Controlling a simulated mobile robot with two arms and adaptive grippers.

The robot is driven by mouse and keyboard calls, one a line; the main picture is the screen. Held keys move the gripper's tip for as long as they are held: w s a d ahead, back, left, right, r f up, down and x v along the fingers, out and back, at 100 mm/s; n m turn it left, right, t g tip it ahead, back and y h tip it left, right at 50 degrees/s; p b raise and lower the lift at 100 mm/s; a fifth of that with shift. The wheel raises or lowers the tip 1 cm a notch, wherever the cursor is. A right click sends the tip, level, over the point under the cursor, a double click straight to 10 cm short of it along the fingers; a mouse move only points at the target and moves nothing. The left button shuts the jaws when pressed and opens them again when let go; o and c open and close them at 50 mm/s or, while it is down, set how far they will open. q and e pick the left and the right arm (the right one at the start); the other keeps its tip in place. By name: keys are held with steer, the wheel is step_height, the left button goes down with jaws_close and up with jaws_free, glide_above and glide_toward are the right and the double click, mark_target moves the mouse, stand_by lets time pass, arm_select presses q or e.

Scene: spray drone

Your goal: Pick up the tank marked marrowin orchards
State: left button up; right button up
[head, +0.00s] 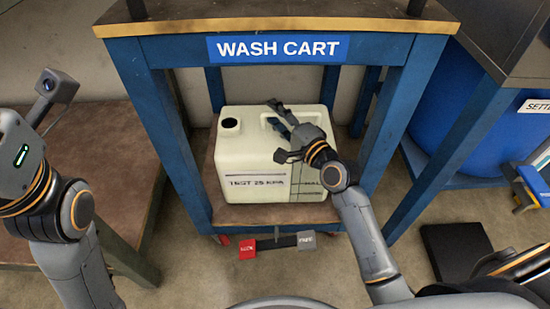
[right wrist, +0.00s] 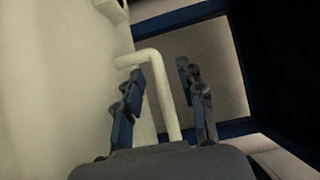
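A cream tank (head: 245,160) stands upright on the lower shelf of the wash cart (head: 276,25). Its front reads "TEST 25 KPA"; no orchard name is legible. It has a dark round opening at top left and a handle at top right. My right gripper (head: 274,113) is over the tank's top at the handle. In the right wrist view the blue-padded fingers (right wrist: 160,92) are apart, with the pale handle (right wrist: 165,75) showing between them; I cannot tell whether they touch it. My left arm is at the left edge, and its gripper fingers are out of view.
The cart's blue legs (head: 150,125) and top frame the tank closely. A pedal bar with a red end (head: 247,249) and a grey end lies below the shelf. A blue drum (head: 455,115) is at right, a brown table (head: 95,150) at left.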

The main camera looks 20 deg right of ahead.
steer(key=shift+w+a, duration=0.15)
steer(key=shift+w, duration=0.25)
jaws_close()
steer(key=shift+r, duration=0.25)
steer(key=shift+r, duration=0.15)
